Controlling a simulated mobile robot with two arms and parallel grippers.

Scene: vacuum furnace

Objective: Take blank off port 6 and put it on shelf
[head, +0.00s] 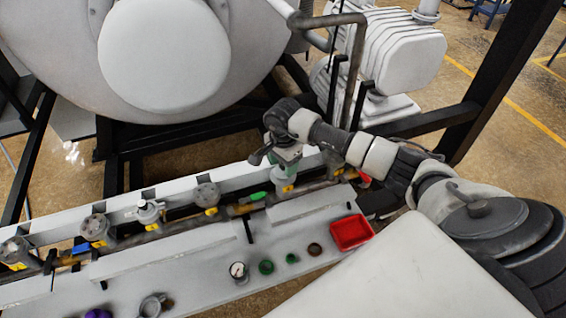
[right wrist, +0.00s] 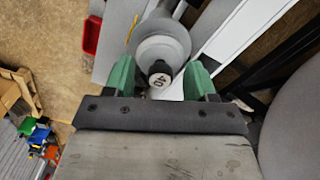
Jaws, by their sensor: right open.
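My right gripper (head: 286,160) points down over a port on the pipe row, right of the middle in the head view. The knob stands on a round grey blank (right wrist: 162,48), whose top edge runs past the fingers. The blank's lower part (head: 284,186) shows under the gripper in the head view. I cannot read the port numbers. The long grey shelf (head: 205,262) runs in front of the row. My left gripper is not in view.
On the shelf are a red tray (head: 350,232), a dial gauge (head: 238,270), a green ring (head: 266,267), a brown ring (head: 314,249) and a purple part (head: 98,313). Other capped ports (head: 207,194) line the pipe. The furnace (head: 160,55) stands behind. Bare shelf lies between the parts.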

